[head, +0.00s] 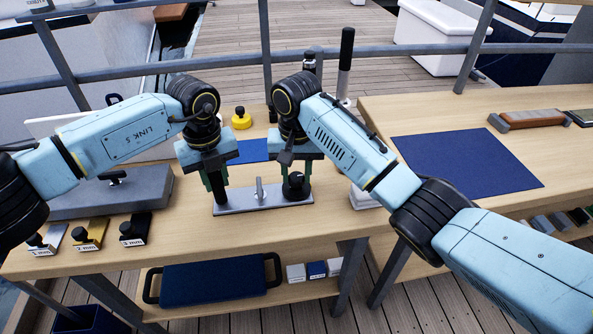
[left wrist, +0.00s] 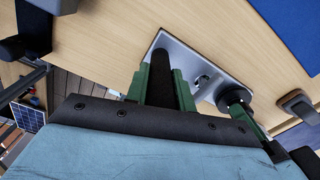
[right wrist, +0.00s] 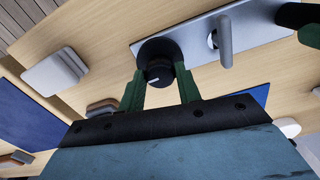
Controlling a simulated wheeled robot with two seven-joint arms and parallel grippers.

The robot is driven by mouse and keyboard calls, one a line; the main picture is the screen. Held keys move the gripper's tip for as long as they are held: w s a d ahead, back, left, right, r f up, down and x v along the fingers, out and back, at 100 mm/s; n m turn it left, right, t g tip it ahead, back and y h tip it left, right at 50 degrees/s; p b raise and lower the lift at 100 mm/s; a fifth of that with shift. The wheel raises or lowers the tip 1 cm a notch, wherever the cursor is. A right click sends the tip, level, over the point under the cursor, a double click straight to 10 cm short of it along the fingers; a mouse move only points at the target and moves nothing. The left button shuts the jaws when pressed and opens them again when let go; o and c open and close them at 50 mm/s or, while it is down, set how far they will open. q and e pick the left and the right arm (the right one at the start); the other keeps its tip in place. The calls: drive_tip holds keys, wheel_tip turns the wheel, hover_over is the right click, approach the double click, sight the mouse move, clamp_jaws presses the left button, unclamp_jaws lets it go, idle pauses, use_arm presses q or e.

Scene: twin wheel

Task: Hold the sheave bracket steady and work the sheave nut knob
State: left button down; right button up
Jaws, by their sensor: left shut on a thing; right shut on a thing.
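The sheave bracket is a flat grey metal plate (head: 240,206) lying on the wooden bench, with a small upright metal tab in its middle. It shows in the left wrist view (left wrist: 208,62) and right wrist view (right wrist: 193,38). My left gripper (head: 217,182) is shut on a black upright post (left wrist: 185,92) at the plate's left end. My right gripper (head: 296,180) is shut on the round black knob (right wrist: 158,66) at the plate's right end. The knob also shows in the left wrist view (left wrist: 233,97). The fingers partly hide the post and knob.
A grey slab with a black handle (head: 125,190) lies to the left, with several labelled blocks (head: 90,235) in front. A yellow knob (head: 241,118) and a blue mat (head: 252,151) sit behind. A railing (head: 390,52) runs along the back. Bare bench lies before the plate.

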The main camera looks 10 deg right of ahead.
sight(296, 176)
use_arm(q)
drive_tip(key=shift+f, duration=0.15)
use_arm(e)
drive_tip(key=shift+r+m, duration=0.1)
drive_tip(key=shift+m, duration=0.2)
drive_tip(key=o, duration=1)
wheel_tip(296, 176, up, 12)
idle(0.4)
